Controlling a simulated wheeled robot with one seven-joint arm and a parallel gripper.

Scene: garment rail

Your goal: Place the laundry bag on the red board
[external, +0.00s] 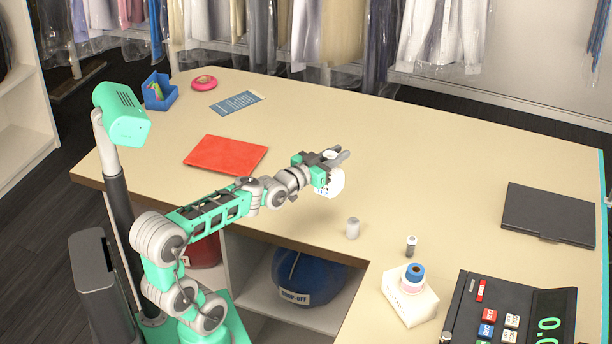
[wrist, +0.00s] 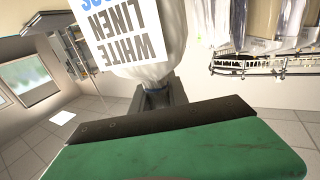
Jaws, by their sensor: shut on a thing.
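The laundry bag is a small white bag (external: 336,184) that shows just below my gripper (external: 338,158) in the external view. In the wrist view the bag (wrist: 168,70) carries a label reading "WHITE LINEN", seen upside down. My gripper (wrist: 160,92) is shut on the bag's gathered neck. It holds the bag over the tabletop; the exact height is hard to tell. The red board (external: 226,155) lies flat on the table to the left of my gripper, and its visible top is bare.
The beige table (external: 420,140) is clear around the board. A grey-white cylinder (external: 352,228) stands right of my arm. A dark flat case (external: 548,214), a white box (external: 408,295) and a till (external: 510,310) are at right. A blue holder (external: 158,92) and blue card (external: 237,103) lie farther back.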

